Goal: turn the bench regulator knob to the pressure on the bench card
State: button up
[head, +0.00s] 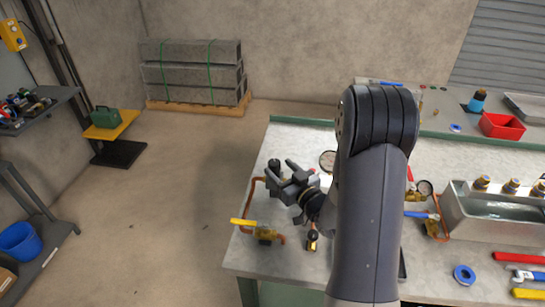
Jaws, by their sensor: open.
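My gripper (281,172) is open over the near left part of the bench (310,130), its fingers pointing to the upper left. A small dark knob-like part (274,164) shows right by the fingertips and may be the regulator knob. I cannot tell whether the fingers touch it or stand around it. A round gauge (327,160) is just right of the gripper, partly covered by my arm; its reading is too small to make out. The regulator body is mostly hidden by the gripper. I cannot make out the bench card.
A yellow-handled valve (247,223) on copper pipe is below the gripper. Right of my arm are another gauge (425,187), a blue-handled valve (421,214) and a metal water tank (492,211). A red bin (502,126) stands farther back. Floor left of the bench is clear.

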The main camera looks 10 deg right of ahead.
jog(key=p+x, duration=0.1)
jog(key=x, duration=0.4)
jog(key=shift+w+a, duration=0.15)
jog(key=shift+w, duration=0.2)
jog(key=shift+c, duration=0.4)
jog(key=c, duration=0.9)
